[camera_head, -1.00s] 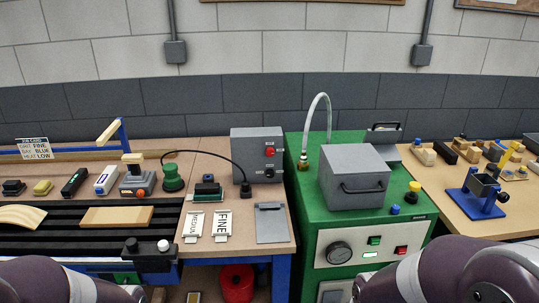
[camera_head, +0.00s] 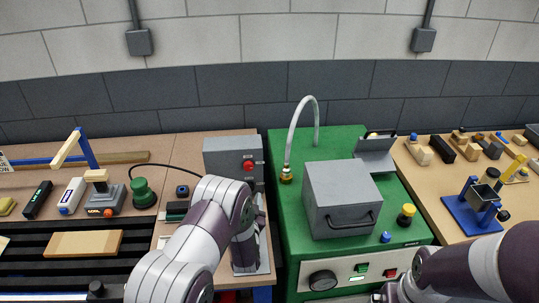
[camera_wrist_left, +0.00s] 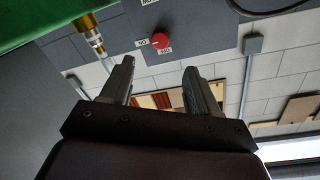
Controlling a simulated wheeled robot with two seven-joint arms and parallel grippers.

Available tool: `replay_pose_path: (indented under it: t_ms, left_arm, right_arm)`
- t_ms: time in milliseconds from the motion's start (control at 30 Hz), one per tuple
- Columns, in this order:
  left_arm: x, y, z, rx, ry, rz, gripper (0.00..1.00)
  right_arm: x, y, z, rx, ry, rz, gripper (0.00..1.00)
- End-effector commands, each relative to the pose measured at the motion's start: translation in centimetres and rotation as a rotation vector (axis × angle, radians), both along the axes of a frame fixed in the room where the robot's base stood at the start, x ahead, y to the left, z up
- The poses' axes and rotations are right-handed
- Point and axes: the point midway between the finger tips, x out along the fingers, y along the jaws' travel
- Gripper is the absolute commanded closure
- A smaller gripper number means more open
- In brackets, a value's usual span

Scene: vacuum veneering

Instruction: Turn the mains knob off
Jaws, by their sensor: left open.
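A red knob (camera_head: 248,165) is on the front of the grey control box (camera_head: 225,152) at the back of the middle bench. The box's lower part is hidden.
The green machine (camera_head: 272,215) stands just right of the box, with a grey lidded chamber (camera_head: 341,200) and a curved hose (camera_head: 298,115). A black cable (camera_head: 165,166) runs toward the box.

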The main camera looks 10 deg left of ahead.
Motion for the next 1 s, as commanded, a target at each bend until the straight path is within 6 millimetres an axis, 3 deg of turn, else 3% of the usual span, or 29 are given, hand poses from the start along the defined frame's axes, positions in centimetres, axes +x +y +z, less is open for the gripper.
replay_pose_path:
  t_ms: [400, 600, 900, 1000]
  left_arm:
    - [9.6, 2.1, 0.3, -0.002, -0.005, -0.001, 0.39]
    - [11.6, 2.4, 0.1, -0.003, -0.002, -0.002, 0.39]
    - [11.8, 2.4, 0.0, -0.003, -0.001, -0.001, 0.39]
    - [11.8, 2.4, 0.0, -0.003, -0.001, -0.002, 0.72]
  right_arm:
    - [0.0, 0.0, 2.6, 0.0, 0.0, 0.0, 0.03]
    - [0.0, 0.0, 2.8, 0.0, 0.0, 0.0, 0.03]
    - [0.0, 0.0, 2.8, 0.0, 0.0, 0.0, 0.03]
    - [0.0, 0.0, 2.8, 0.0, 0.0, 0.0, 0.03]
